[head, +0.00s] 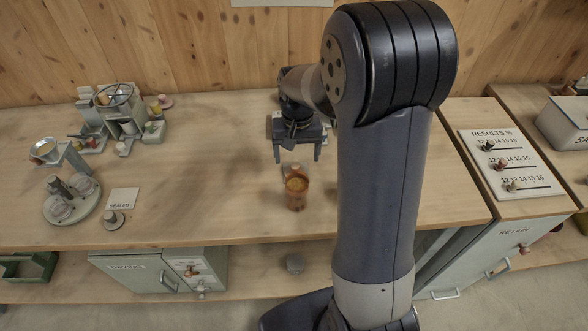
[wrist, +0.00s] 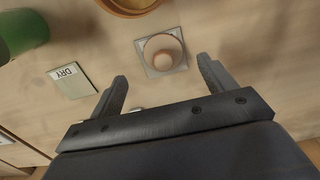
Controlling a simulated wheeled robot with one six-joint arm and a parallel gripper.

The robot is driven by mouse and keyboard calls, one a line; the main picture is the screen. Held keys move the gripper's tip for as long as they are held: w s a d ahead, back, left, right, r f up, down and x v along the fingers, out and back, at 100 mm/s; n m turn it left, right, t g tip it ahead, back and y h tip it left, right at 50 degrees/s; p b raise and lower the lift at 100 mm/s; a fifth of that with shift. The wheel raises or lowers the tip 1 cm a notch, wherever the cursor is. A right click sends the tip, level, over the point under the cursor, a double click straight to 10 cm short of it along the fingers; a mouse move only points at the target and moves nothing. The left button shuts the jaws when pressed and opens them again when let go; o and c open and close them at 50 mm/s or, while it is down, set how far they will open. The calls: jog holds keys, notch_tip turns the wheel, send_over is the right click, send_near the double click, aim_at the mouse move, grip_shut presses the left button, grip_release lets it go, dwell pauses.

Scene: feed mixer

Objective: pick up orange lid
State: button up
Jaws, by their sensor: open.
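My gripper (head: 297,157) is open and empty over the middle of the bench, pointing down. In the wrist view my gripper (wrist: 163,72) has its two fingers spread. Just past the fingertips a pale round knob-like piece (wrist: 162,50) sits on a square grey plate (wrist: 181,62); its colour is only faintly orange. An orange-brown cup (head: 296,197) stands just in front of my gripper in the head view, with orange showing at its top. An orange-brown round rim (wrist: 128,8) is cut off at the wrist view's top. I cannot tell which piece is the orange lid.
A green cylinder (wrist: 20,32) and a card reading DRY (wrist: 72,81) lie left in the wrist view. Apparatus (head: 122,110) and a round tray (head: 72,212) stand at the bench's left. A results board (head: 510,172) is at right. The bench between is mostly clear.

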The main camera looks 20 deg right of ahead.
aim_at(295, 165)
jog(key=f, duration=0.5)
jog(key=shift+w+a+f+p, duration=0.1)
jog(key=shift+w+a+p, duration=0.1)
jog(key=shift+p, duration=0.2)
jog(key=shift+s, duration=0.1)
jog(key=c, duration=1.1)
